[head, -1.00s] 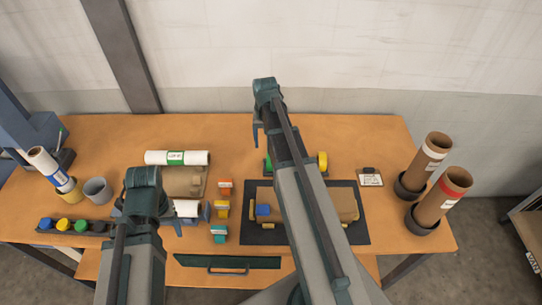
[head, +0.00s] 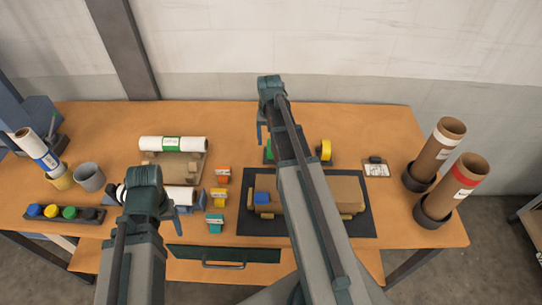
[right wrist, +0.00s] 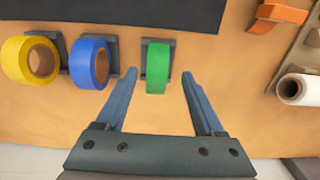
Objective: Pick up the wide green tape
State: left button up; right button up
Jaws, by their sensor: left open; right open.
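The green tape (right wrist: 157,68) stands upright on a dark holder in the right wrist view, ahead of and between the open fingers of my right gripper (right wrist: 160,95). The fingertips reach about its near edge, and no contact shows. In the head view, only a bit of the green tape (head: 268,152) shows beside my right arm, which hides the rest. My right gripper (head: 268,128) is over the back of the table there. My left gripper (head: 148,200) is open at the left, over a white roll (head: 180,195).
A blue tape (right wrist: 89,64) and a yellow tape (right wrist: 31,62) stand left of the green one. A dark mat (head: 365,220) bears a brown package (head: 335,190). Tall cardboard tubes (head: 440,148) stand at the right. Small orange, yellow and teal blocks (head: 215,222) lie mid-table.

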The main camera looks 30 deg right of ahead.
pick_arm(q)
jog(key=shift+f, duration=0.6)
pick_arm(e)
jog(key=shift+f, duration=0.65)
pick_arm(q)
jog(key=shift+f, duration=0.1)
notch_tip(320, 180, down, 5)
jog(key=b, duration=0.5)
jog(key=shift+f+b, duration=0.1)
jog(key=shift+b, duration=0.25)
pick_arm(e)
jog(key=f, duration=0.5)
jog(key=shift+w+d+f, duration=0.15)
jog(key=shift+w+d, duration=0.15)
jog(key=shift+d, duration=0.1)
grip_shut()
